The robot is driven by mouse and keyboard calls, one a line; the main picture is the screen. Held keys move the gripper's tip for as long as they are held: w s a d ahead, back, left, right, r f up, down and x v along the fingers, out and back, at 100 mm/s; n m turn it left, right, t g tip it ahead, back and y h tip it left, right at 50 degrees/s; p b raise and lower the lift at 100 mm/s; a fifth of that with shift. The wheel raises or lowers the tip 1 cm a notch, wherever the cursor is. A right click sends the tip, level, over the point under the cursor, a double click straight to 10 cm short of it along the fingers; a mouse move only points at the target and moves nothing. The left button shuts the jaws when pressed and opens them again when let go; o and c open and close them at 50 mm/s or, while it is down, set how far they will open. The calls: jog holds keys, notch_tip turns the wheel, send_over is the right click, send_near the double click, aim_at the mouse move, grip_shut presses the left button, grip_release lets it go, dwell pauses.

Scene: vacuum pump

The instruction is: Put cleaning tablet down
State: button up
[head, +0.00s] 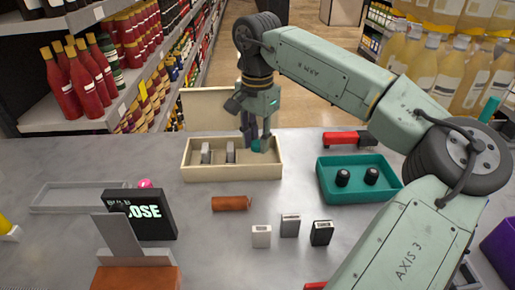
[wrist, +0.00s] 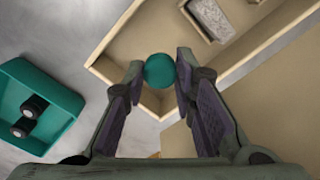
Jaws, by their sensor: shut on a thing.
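The cleaning tablet looks like a small round teal piece (wrist: 159,71). In the wrist view it sits between the fingertips of my gripper (wrist: 159,80), which is shut on it. In the head view my gripper (head: 257,146) points down at the right end of a shallow beige box (head: 235,174), and the tablet shows only in part at the fingertips. The box's wall also shows in the wrist view (wrist: 118,62), with the tablet over its inside near a corner. I cannot tell whether the tablet touches the box floor.
Two grey blocks (head: 206,153) stand in the box's left half, and an open lid (head: 208,106) rises behind it. A teal tray (head: 357,193) with two black pieces stands right. A brown cylinder (head: 231,203) and three small blocks (head: 290,226) lie in front, beside a black sign (head: 145,213).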

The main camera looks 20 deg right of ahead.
aim_at(257, 142)
jog(key=shift+f+p, duration=0.3)
jog(key=shift+f, duration=1.45)
jog(key=shift+f, duration=0.15)
jog(key=o, duration=0.8)
jog(key=shift+o, duration=0.2)
notch_tip(257, 142, up, 12)
jog(key=shift+r+b, duration=0.2)
jog(key=shift+b, duration=0.5)
